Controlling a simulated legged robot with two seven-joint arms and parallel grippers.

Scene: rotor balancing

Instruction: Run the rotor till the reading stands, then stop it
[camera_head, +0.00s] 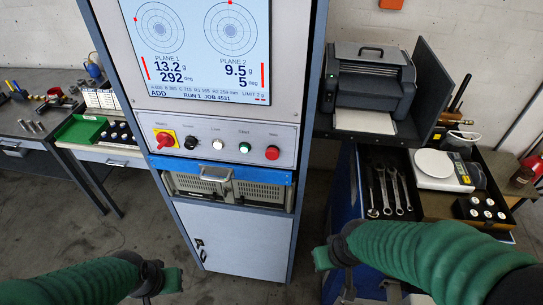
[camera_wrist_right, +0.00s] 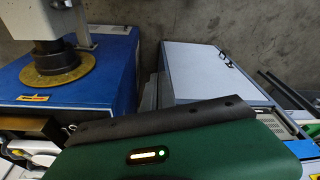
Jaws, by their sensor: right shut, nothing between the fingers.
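The balancing cabinet's screen (camera_head: 197,45) reads plane 1 at 13.2 g, 292 deg and plane 2 at 9.5 g, 5 deg, with "RUN 1 JOB 4531" below. Under it, the panel holds a red emergency stop on yellow (camera_head: 165,139), a black knob (camera_head: 191,142), a white lamp or button (camera_head: 218,144), a green button (camera_head: 245,147) and a red button (camera_head: 272,152). I cannot make out the rotor. My left gripper (camera_head: 152,284) is low in front of the cabinet; its fingers are unclear. My right gripper (camera_head: 343,272) is shut and empty, low right of the cabinet, apart from the buttons.
A printer (camera_head: 370,85) stands right of the cabinet, above an open drawer with several wrenches (camera_head: 391,188). A scale (camera_head: 441,168) sits further right. A bench with a green tray (camera_head: 82,130) is at left. The wrist view shows a blue housing with a yellow disc (camera_wrist_right: 55,68).

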